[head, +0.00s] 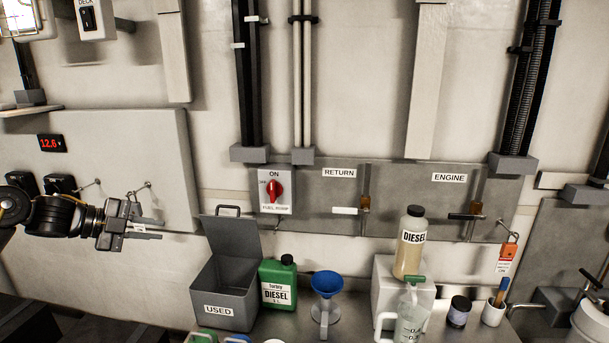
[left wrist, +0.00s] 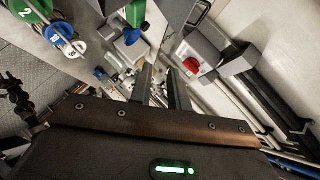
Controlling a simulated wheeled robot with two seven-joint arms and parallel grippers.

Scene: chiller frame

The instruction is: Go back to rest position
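My left gripper (head: 157,229) is at the left of the head view, in front of the wall panel and left of the grey bin. Its two fingers point right and stand apart with nothing between them. In the left wrist view the fingers (left wrist: 162,88) also show a gap, with the workbench items beyond them. My right gripper is not in view.
The bench holds an open grey bin marked USED (head: 232,290), a green diesel can (head: 278,287), a blue funnel (head: 327,284), a diesel bottle (head: 410,250) and a clear jug (head: 409,325). A red switch (head: 273,190) is on the wall.

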